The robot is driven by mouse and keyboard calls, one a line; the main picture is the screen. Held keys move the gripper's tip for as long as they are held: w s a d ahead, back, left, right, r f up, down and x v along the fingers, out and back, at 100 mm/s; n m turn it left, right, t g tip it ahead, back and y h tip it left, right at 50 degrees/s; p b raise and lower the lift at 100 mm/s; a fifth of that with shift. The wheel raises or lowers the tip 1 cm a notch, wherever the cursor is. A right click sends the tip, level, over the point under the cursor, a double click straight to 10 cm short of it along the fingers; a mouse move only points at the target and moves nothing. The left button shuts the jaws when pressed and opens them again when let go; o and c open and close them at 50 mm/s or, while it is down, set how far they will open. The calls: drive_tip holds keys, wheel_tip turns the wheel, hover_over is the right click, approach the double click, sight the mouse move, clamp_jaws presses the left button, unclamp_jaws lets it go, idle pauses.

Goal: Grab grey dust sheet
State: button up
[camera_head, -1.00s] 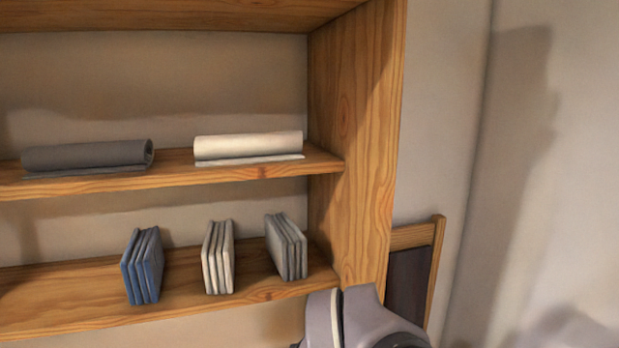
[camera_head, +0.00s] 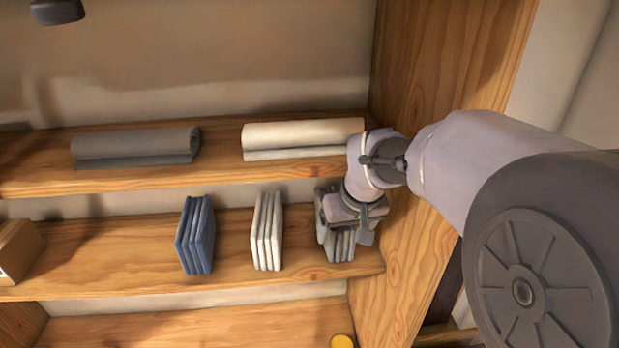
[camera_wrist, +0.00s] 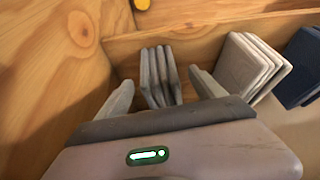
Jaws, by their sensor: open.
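A grey folded sheet (camera_head: 341,246) stands on edge at the right end of the lower shelf, partly hidden behind my gripper in the head view. My gripper (camera_head: 345,222) is in front of it. In the wrist view the grey folded sheet (camera_wrist: 160,76) shows between the two fingers of my gripper (camera_wrist: 161,82). The fingers are open, with a gap on each side of the sheet. A darker grey roll (camera_head: 135,146) lies on the upper shelf at left.
A white folded sheet (camera_head: 268,232) and a blue one (camera_head: 195,236) stand to the left on the lower shelf. A cream roll (camera_head: 303,136) lies above. The wooden side panel (camera_head: 440,90) is close on the right. A yellow round thing (camera_head: 342,341) is below.

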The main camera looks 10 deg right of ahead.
drive_tip(key=x, duration=0.4)
drive_tip(key=shift+w+f, duration=0.1)
drive_tip(key=shift+w, duration=0.05)
clamp_jaws()
